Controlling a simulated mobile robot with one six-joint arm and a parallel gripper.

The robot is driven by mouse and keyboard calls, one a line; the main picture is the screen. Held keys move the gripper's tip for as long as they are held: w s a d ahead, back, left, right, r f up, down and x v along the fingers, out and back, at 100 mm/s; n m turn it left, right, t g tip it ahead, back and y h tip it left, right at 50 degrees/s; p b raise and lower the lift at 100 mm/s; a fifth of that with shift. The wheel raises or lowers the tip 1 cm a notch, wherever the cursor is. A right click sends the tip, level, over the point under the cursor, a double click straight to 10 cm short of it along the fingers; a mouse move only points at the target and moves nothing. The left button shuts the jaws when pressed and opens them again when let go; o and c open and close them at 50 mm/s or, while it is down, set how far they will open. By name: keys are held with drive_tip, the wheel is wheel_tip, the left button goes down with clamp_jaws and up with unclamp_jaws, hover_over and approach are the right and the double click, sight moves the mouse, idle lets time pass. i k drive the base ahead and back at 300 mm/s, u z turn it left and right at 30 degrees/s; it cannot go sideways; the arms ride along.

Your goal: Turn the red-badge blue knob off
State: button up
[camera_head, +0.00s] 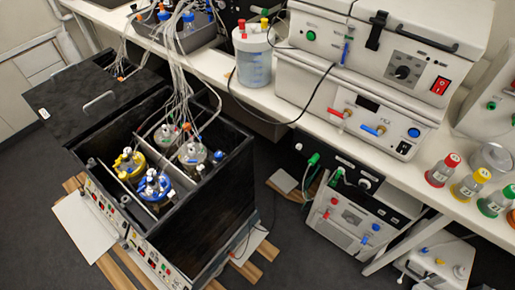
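Blue knobs show in several places, and a red badge beside one is too small to make out. One blue knob (371,130) is on the lower front of the white bench unit (310,75), right of a red knob (338,114). Another blue knob (376,227) is on the white unit (352,217) under the bench, with red knobs to its left. Whether either knob is on or off cannot be told. My gripper is not in view.
A black shaker box (225,200) with its lid (85,95) open holds several capped vessels with tubing. The white bench (455,205) carries bottles with red (441,172), yellow (470,184) and green caps. Dark floor (300,262) lies between box and bench.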

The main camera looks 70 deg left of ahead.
sight(218, 156)
drive_tip(key=u, duration=0.25)
drive_tip(key=i, duration=0.2)
drive_tip(key=u, duration=1.1)
drive_tip(key=k, duration=0.1)
drive_tip(key=u, duration=2.1)
drive_tip(key=i, duration=1)
drive_tip(key=u, duration=0.2)
drive_tip(key=k, duration=0.6)
drive_tip(key=z, duration=0.6)
